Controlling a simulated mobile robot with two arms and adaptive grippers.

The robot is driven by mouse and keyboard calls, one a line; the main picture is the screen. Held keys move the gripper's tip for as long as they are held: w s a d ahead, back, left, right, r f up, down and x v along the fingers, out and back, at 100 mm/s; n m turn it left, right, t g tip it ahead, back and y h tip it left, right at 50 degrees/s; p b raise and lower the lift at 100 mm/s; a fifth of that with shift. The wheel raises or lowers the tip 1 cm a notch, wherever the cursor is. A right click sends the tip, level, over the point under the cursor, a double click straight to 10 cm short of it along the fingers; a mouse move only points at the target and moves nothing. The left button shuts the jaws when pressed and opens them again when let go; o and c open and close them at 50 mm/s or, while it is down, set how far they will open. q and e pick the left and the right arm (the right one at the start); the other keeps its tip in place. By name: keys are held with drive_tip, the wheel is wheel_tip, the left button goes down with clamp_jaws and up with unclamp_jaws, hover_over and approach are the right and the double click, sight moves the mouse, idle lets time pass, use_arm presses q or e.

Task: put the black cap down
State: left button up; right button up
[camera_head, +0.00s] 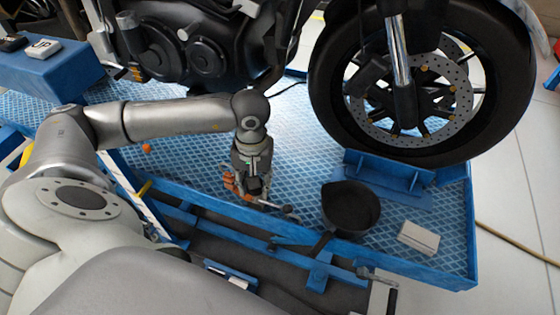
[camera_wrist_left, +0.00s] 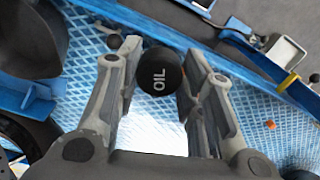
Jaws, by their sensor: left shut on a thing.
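The black cap (camera_wrist_left: 160,72), round with white "OIL" lettering on top, sits between the fingertips of my left gripper in the left wrist view. My left gripper (camera_wrist_left: 158,66) is shut on it. In the head view my left gripper (camera_head: 254,190) points down over the front part of the blue patterned lift platform (camera_head: 300,140), near its front edge. The cap is hard to make out there. How far the cap is above the platform is not clear. My right gripper is not in view.
A black pan (camera_head: 350,206) stands right of the gripper, with a white box (camera_head: 418,238) beyond it. The motorcycle's front wheel (camera_head: 420,80) stands behind. A small orange piece (camera_head: 147,148) lies left. Patterned surface behind the gripper is mostly clear.

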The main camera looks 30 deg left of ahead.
use_arm(q)
drive_tip(key=w+a+f+n+b, duration=0.1)
drive_tip(key=a+f+n+b, duration=0.1)
drive_tip(key=a+f+b, duration=0.3)
use_arm(e)
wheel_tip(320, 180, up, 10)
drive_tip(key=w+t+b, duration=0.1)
drive_tip(key=b, duration=0.6)
use_arm(q)
drive_tip(key=n+b, duration=0.2)
hover_over(280, 187)
drive_tip(key=f, duration=1)
drive_tip(key=shift+s+a, duration=0.15)
drive_tip(key=shift+s, duration=0.2)
drive_tip(key=shift+w+f, duration=0.3)
drive_tip(key=shift+f, duration=0.1)
wheel_tip(280, 187, down, 3)
drive_tip(key=shift+w+f+b, duration=0.15)
drive_tip(key=shift+b, duration=0.55)
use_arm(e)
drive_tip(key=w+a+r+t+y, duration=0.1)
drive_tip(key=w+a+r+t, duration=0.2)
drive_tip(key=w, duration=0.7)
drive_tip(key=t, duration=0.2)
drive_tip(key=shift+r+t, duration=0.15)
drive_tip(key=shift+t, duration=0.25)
